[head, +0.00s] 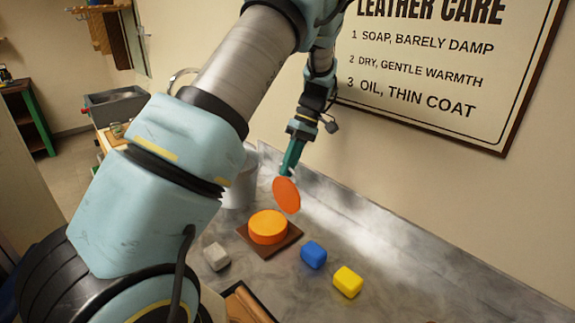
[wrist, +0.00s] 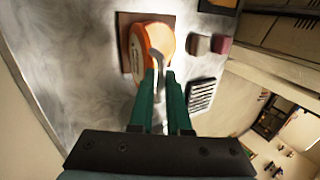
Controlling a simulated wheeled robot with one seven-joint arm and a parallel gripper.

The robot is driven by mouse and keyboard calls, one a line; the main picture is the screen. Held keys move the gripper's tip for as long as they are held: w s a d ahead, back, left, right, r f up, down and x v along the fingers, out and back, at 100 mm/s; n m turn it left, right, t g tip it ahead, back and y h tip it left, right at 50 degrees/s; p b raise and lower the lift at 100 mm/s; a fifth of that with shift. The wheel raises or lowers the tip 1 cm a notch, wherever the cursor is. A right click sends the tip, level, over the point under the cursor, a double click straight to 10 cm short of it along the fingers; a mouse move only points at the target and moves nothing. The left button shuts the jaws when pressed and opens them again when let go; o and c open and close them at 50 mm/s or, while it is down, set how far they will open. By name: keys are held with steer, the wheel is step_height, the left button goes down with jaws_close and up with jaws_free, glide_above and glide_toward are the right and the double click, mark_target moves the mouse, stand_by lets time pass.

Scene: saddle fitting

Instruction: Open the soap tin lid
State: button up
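The orange round soap tin (head: 268,228) sits on a brown square mat (head: 262,249) on the grey marbled counter. An orange disc, the lid (head: 286,196), is apart from the tin, tilted steeply above and slightly right of it. My gripper (head: 289,171) is at the lid's upper edge and appears shut on it. In the wrist view, a pale grey piece stands between the green fingertips (wrist: 160,75). Beyond them, orange and white surfaces overlap over the mat (wrist: 124,20), and I cannot separate lid from tin there. The fingers hide part of the grip.
A grey block (head: 216,256) lies left of the mat; a blue block (head: 313,254) and a yellow block (head: 348,281) lie right of it. A pale cylindrical container (head: 240,185) stands behind, partly hidden by my arm. The counter right of the blocks is largely clear.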

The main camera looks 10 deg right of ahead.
steer(key=o, duration=0.4)
steer(key=shift+w, duration=0.1)
steer(key=shift+r, duration=0.1)
step_height(320, 180, up, 10)
steer(key=b, duration=0.3)
steer(key=shift+b, duration=0.4)
steer(key=s+a+f+m+h, duration=0.1)
steer(key=a+f+h, duration=0.1)
steer(key=a, duration=0.4)
steer(key=s+a+f+m+h, duration=0.1)
steer(key=a+f, duration=0.2)
steer(key=a, duration=0.2)
steer(key=s+a+f+m+t+h+b, duration=0.1)
steer(key=s+a+f+m+t, duration=0.3)
steer(key=s+a, duration=0.7)
steer(key=shift+s+f+m+h, duration=0.2)
steer(key=shift+f+m+h, duration=0.2)
steer(key=shift+f+h, duration=0.3)
